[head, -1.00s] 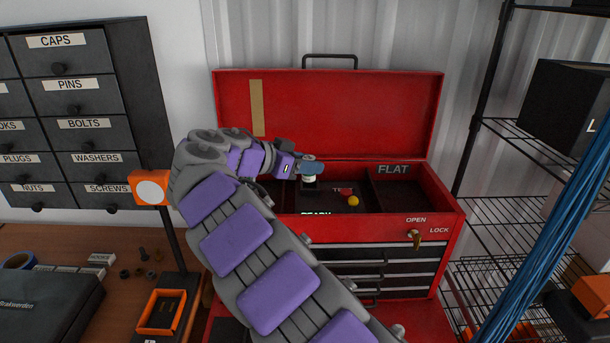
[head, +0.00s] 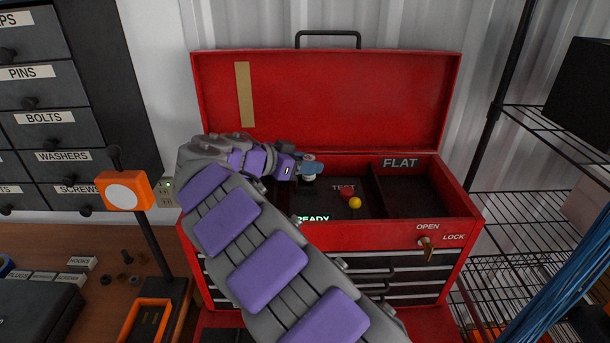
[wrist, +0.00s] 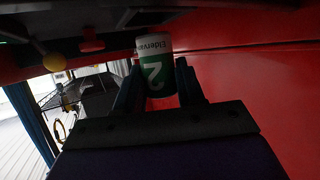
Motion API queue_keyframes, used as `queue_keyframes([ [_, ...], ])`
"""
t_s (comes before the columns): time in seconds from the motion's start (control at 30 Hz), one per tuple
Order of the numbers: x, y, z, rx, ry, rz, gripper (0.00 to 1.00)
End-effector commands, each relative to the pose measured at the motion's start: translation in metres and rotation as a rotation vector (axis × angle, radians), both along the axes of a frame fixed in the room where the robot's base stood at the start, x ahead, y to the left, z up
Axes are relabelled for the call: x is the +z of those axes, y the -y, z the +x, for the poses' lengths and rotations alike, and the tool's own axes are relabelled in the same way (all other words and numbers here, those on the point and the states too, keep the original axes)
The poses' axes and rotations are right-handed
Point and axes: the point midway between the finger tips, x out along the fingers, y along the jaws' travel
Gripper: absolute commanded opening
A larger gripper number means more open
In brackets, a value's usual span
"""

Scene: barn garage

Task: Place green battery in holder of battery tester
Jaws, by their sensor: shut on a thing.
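In the head view my gripper (head: 309,168) is over the left compartment of the open red toolbox, and only a small pale part of the battery (head: 308,179) shows below the fingers. The battery tester (head: 329,203) is in that compartment, with a "TEST" label, a red button (head: 347,191) and a lit green "READY" text. My arm and gripper hide its left part, and I cannot make out the holder or whether the battery touches it.
The red toolbox (head: 340,110) has its lid up behind my gripper. A "FLAT" compartment (head: 408,192) lies right of the tester. A yellow ball (head: 355,203) sits by the red button. An orange-headed stand (head: 124,191) is left of my arm, and wire shelving (head: 520,210) is at right.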

Motion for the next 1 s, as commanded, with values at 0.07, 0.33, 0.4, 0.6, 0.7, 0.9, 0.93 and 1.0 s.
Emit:
queue_keyframes([
  [0.07, -0.014, -0.003, 0.0, 0.002, -0.002, -0.004, 0.04],
  [0.33, -0.036, -0.006, 0.002, -0.001, -0.009, -0.001, 0.0],
  [0.4, -0.037, -0.006, 0.002, -0.001, -0.01, -0.001, 0.0],
  [0.6, -0.035, -0.005, 0.002, 0.0, -0.009, -0.001, 0.57],
  [0.7, -0.034, -0.004, 0.002, 0.0, -0.007, -0.001, 0.64],
  [0.9, -0.032, -0.002, 0.001, 0.0, -0.003, -0.001, 0.64],
  [0.93, -0.031, -0.002, 0.001, 0.0, -0.002, 0.0, 0.64],
  [1.0, -0.031, -0.002, 0.0, 0.0, -0.002, 0.0, 0.64],
])
